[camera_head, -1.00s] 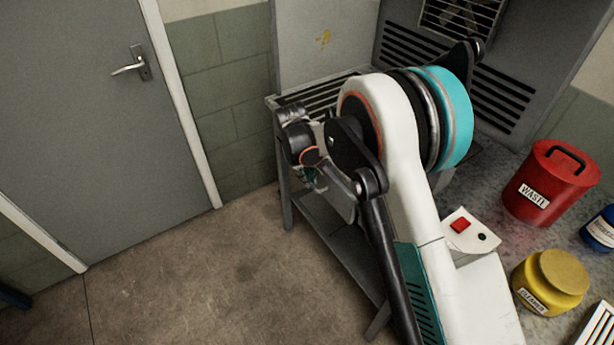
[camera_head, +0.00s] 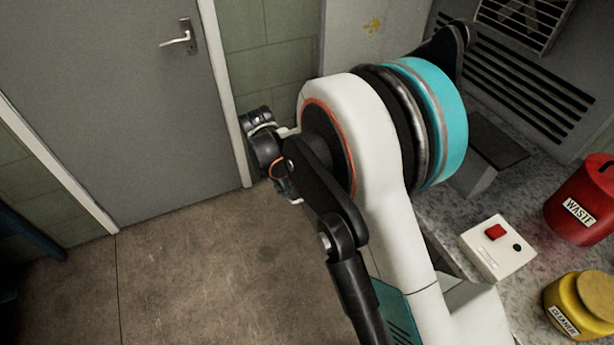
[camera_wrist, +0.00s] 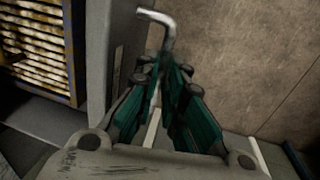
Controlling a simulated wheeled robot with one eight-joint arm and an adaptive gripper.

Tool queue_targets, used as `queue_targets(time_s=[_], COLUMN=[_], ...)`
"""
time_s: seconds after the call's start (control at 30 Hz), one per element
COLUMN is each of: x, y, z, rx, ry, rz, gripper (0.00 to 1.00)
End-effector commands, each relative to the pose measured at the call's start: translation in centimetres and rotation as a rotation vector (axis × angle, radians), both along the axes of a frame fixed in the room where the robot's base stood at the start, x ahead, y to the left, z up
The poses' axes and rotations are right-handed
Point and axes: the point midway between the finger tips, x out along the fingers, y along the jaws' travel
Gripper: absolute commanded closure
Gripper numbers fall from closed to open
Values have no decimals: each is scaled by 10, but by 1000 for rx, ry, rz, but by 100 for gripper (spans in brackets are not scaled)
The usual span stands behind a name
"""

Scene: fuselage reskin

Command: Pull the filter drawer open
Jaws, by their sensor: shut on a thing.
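In the wrist view, my gripper (camera_wrist: 166,78) has its teal fingers closed around a bent grey metal handle (camera_wrist: 160,22). The upper end of the handle sticks out past the fingertips. To the left is a grey upright panel (camera_wrist: 100,50), apparently the filter drawer's front. Beside it is a pleated, yellowish filter (camera_wrist: 36,52) in a blue frame, in plain sight. In the head view my arm hides the drawer and most of the gripper.
A grey door (camera_head: 110,110) stands at the left, with bare concrete floor (camera_head: 200,270) in front. On the speckled worktop at the right are a control box (camera_head: 498,248) with a red button, a red waste can (camera_head: 588,205) and a yellow cleaner jar (camera_head: 582,305).

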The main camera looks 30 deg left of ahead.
Motion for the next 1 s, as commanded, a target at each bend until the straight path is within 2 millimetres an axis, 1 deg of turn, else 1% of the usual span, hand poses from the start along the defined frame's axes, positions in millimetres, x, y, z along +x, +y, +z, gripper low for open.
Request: queue_targets(time_s=[0.03,0.2,0.4,0.63,1.0], x=[-11,-39,-59,-69,-69], y=[8,28,43,50,51], z=[0,0,0,0,0], rx=[0,0,0,0,0], ry=[1,1,0,0,0], rz=[4,4,1,1,0], gripper=[100,100,100,100,100])
